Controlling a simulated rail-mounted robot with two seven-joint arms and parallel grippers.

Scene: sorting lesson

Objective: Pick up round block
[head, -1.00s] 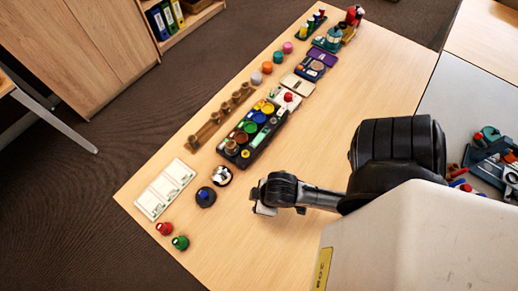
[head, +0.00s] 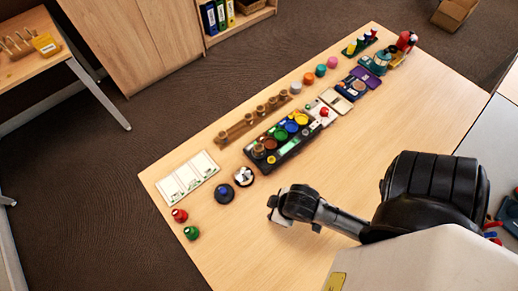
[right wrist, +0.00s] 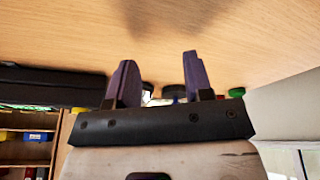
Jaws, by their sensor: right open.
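Several small round blocks stand in a slanting row on the table in the head view: a pink one (head: 333,62), an orange one (head: 320,70), a turquoise one (head: 308,78) and a pale one (head: 296,87). Which one the task means I cannot tell. My right gripper (head: 276,208) is over the near part of the table, well apart from that row. In the right wrist view its two purple fingers (right wrist: 160,75) are spread with nothing between them. My left gripper is not in view.
A black tray (head: 262,163) with coloured round pieces lies mid-table. Near my right gripper are a black disc with a blue knob (head: 224,193), a black-and-white round piece (head: 243,176), red (head: 179,215) and green (head: 191,233) knobs, and a white card (head: 190,176). The near table is clear.

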